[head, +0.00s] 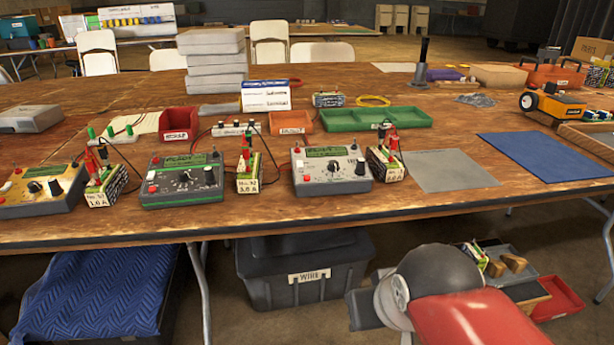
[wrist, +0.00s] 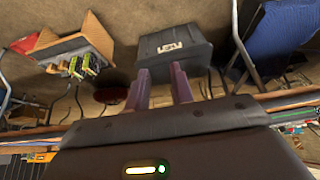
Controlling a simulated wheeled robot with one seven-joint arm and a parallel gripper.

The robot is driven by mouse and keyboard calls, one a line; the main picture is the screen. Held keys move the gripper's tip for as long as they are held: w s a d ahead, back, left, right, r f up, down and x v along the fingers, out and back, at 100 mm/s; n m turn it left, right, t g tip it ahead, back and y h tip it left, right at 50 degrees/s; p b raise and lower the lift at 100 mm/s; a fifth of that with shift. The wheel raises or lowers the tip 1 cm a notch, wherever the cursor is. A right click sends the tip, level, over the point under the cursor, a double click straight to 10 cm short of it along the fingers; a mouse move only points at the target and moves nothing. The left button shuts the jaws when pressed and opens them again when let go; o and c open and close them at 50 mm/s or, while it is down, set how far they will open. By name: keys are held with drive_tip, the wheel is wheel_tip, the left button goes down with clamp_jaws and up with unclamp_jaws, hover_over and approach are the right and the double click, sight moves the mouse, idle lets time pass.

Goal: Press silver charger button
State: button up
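The silver charger (head: 330,172) sits on the wooden table near its front edge in the head view. It has a green screen, a dark dial and small red and white buttons on its left side. A battery pack (head: 384,164) with red and black leads stands at its right. My gripper (wrist: 160,78) shows in the wrist view as two purple fingers with a gap between them, empty. It faces the floor area below the table, apart from the charger. In the head view my arm is low at the right and the fingers are not seen. The charger is not recognisable in the wrist view.
A green charger (head: 182,180) and a yellow charger (head: 42,190) stand left of the silver one, with battery packs between. A grey mat (head: 452,171) and blue mat (head: 545,157) lie to the right.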

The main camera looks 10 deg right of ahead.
clamp_jaws()
idle(1.4)
